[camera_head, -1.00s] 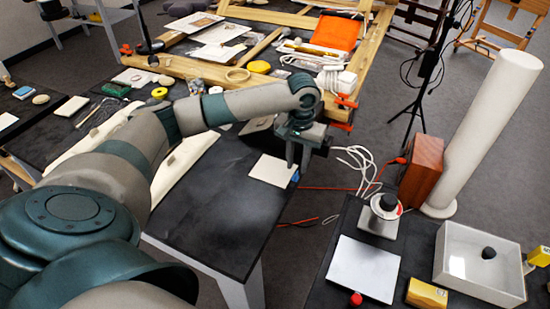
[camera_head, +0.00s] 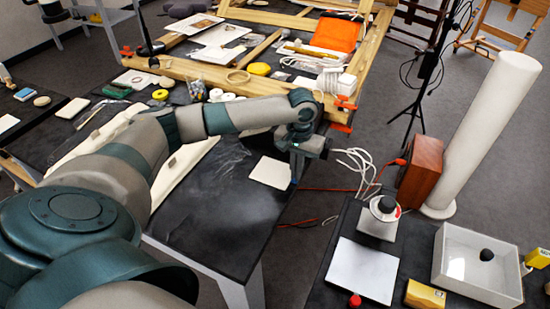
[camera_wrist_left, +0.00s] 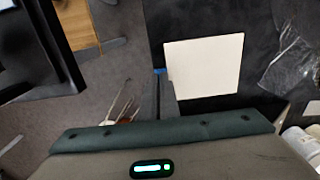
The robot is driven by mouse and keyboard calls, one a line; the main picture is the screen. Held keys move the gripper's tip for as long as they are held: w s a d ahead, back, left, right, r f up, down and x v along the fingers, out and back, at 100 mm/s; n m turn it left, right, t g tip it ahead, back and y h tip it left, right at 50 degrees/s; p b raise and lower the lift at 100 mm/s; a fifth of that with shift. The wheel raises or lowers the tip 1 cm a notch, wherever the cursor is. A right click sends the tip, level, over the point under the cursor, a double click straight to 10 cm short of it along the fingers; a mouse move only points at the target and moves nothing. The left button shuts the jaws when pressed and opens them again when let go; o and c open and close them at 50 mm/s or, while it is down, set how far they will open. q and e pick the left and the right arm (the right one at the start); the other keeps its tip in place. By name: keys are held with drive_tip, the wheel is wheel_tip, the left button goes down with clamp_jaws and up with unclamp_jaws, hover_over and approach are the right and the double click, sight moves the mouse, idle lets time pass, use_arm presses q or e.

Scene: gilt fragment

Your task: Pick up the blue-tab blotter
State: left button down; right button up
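The blue-tab blotter (camera_head: 270,172) is a flat cream-white square at the right edge of the dark table. It also shows in the left wrist view (camera_wrist_left: 204,66), with its small blue tab (camera_wrist_left: 159,71) at its left edge. My left gripper (camera_head: 296,178) points down at the tab side of the blotter. In the left wrist view its fingers (camera_wrist_left: 160,92) are close together at the tab and look shut on it; they hide part of the tab. The blotter appears to lie on or just over the tabletop. My right gripper is in no view.
The dark tabletop (camera_head: 205,225) is clear in front of the blotter. A wooden frame and tools lie behind. Floor separates the tables.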

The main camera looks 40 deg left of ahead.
use_arm(q)
drive_tip(key=shift+r, duration=0.1)
drive_tip(key=shift+r+b, duration=0.35)
drive_tip(key=shift+r, duration=0.25)
wheel_tip(320, 180, up, 2)
drive_tip(key=shift+r+b, duration=0.15)
drive_tip(key=shift+b, duration=0.3)
drive_tip(key=s+d+r+b, duration=0.1)
drive_tip(key=d+r+b, duration=0.1)
drive_tip(key=d+r, duration=0.5)
drive_tip(key=d, duration=0.4)
drive_tip(key=shift+s+d+r, duration=0.2)
drive_tip(key=shift+s+d, duration=0.1)
drive_tip(key=shift+s, duration=0.1)
